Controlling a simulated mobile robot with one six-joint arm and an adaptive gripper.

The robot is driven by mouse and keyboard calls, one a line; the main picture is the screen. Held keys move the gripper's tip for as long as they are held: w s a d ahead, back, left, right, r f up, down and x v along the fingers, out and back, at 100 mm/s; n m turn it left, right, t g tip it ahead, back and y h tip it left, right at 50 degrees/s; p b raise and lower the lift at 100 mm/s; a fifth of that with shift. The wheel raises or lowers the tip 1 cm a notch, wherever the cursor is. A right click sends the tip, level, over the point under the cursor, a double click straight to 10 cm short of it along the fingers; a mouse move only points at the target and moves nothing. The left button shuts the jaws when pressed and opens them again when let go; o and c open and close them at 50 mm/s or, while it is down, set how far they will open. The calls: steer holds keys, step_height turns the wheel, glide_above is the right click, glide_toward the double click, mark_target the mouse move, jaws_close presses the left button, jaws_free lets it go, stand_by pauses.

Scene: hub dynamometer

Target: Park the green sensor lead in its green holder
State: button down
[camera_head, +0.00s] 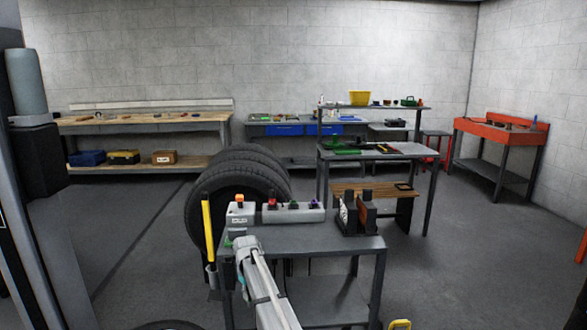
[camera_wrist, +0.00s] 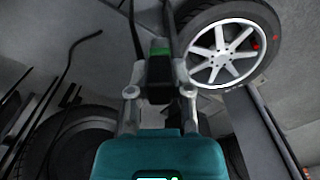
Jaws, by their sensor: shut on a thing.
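In the wrist view, my gripper (camera_wrist: 158,92) is shut on a dark connector with a green end (camera_wrist: 159,47), which I take for the green sensor lead. A dark cable runs up from it. In the head view, my gripper (camera_head: 243,244) is over the left part of the small grey table (camera_head: 350,246), small and partly hidden by my arm. A green patch (camera_head: 236,232) shows beside it.
A white box (camera_head: 240,214) with an orange top and a yellow upright bar (camera_head: 208,230) stand close to my gripper. Large tyres (camera_head: 240,180) stand behind. Dark upright blocks (camera_head: 367,214) occupy the table's right side. Its front right top is clear.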

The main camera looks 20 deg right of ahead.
step_height(320, 180, up, 38)
steer(key=p, duration=3.6)
steer(key=shift+f+p, duration=0.25)
steer(key=shift+p, duration=0.05)
steer(key=shift+s, duration=0.15)
